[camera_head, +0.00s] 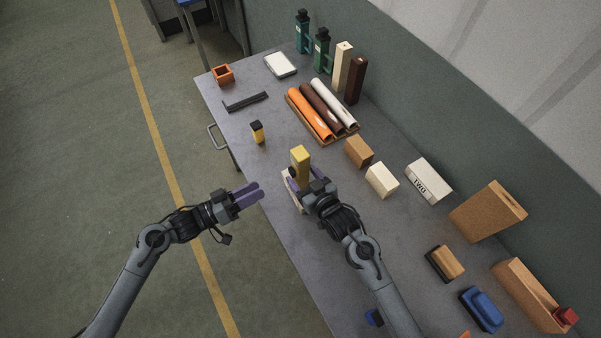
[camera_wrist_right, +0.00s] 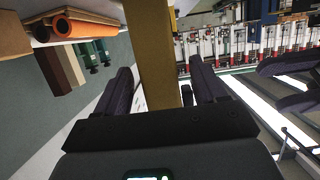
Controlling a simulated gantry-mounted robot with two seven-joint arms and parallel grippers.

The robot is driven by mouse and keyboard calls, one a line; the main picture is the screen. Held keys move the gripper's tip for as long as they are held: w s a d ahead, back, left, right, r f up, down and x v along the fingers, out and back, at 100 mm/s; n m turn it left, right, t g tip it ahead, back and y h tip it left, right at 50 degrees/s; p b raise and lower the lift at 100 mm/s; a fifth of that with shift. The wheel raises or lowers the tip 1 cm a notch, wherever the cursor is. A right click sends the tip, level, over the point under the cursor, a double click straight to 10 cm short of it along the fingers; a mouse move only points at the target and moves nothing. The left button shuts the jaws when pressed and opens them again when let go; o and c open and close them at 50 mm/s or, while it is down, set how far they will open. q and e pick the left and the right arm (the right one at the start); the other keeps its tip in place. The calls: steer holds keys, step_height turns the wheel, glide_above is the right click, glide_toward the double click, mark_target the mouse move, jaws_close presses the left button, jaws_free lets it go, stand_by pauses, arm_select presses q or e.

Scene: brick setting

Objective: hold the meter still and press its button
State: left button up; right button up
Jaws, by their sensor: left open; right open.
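A yellow upright block-like thing (camera_head: 300,165), which may be the meter, stands at the table's near left part. My right gripper (camera_head: 298,180) is open around its lower part. In the right wrist view the yellow thing (camera_wrist_right: 157,50) rises between the two dark fingers (camera_wrist_right: 165,85), with gaps showing beside it. No button can be made out on it. A smaller yellow thing with a black top (camera_head: 257,133) stands further back near the left edge. My left gripper (camera_head: 252,195) is open and empty, left of the table, pointing towards the yellow block.
A pale flat thing (camera_head: 291,197) lies partly hidden by my right gripper.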

steer(key=shift+x, duration=1.1)
steer(key=c, duration=1.2)
arm_select(q)
jaws_close()
stand_by(1.1)
